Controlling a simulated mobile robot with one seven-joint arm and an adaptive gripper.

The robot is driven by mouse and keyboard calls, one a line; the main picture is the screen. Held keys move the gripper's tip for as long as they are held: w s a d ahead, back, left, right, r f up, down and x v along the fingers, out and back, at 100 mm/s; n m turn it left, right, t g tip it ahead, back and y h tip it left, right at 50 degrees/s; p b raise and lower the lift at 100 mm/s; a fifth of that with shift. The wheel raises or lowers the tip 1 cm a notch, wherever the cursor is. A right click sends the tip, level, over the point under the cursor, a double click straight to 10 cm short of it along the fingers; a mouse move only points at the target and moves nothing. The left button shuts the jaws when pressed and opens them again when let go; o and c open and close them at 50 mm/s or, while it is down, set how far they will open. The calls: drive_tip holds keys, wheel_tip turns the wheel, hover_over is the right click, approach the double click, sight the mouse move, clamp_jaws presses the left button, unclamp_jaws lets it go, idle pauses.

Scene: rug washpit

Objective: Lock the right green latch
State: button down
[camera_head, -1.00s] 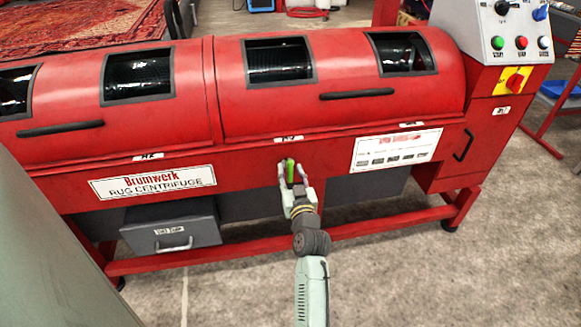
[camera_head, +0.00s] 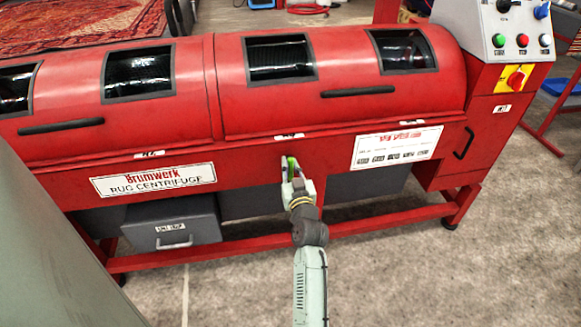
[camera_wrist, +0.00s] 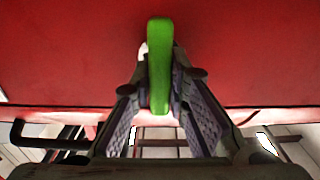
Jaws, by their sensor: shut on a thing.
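The green latch (camera_head: 291,163) is on the red front panel of the rug centrifuge (camera_head: 240,178), below the right-hand lid. It is the only green latch I can make out. My gripper (camera_head: 290,174) is shut on it, with a finger on each side. In the wrist view the green latch (camera_wrist: 160,62) stands nearly upright between the fingers of my gripper (camera_wrist: 162,78). The fingers hide part of its sides and its mount on the panel.
The right lid has a black handle (camera_head: 357,92). A grey drawer (camera_head: 172,224) hangs below the panel at left. A red lower frame rail (camera_head: 390,220) runs near the floor. A control box (camera_head: 495,45) stands at right. The floor in front is clear.

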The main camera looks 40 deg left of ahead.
drive_tip(key=shift+m, duration=0.3)
drive_tip(key=m+p, duration=0.1)
drive_tip(key=m, duration=0.3)
drive_tip(key=shift+w+d, duration=0.15)
drive_tip(key=m+p, duration=0.1)
drive_tip(key=m, duration=0.3)
drive_tip(key=shift+w+d+m, duration=0.1)
drive_tip(key=shift+m, duration=0.3)
drive_tip(key=m+p, duration=0.2)
drive_tip(key=m, duration=0.2)
drive_tip(key=shift+f, duration=0.2)
drive_tip(key=shift+f+m+p, duration=0.2)
drive_tip(key=shift+m+p, duration=0.4)
drive_tip(key=shift+m, duration=1.9)
drive_tip(key=c, duration=1.6)
unclamp_jaws()
drive_tip(key=shift+o, duration=0.2)
drive_tip(key=shift+d, duration=0.1)
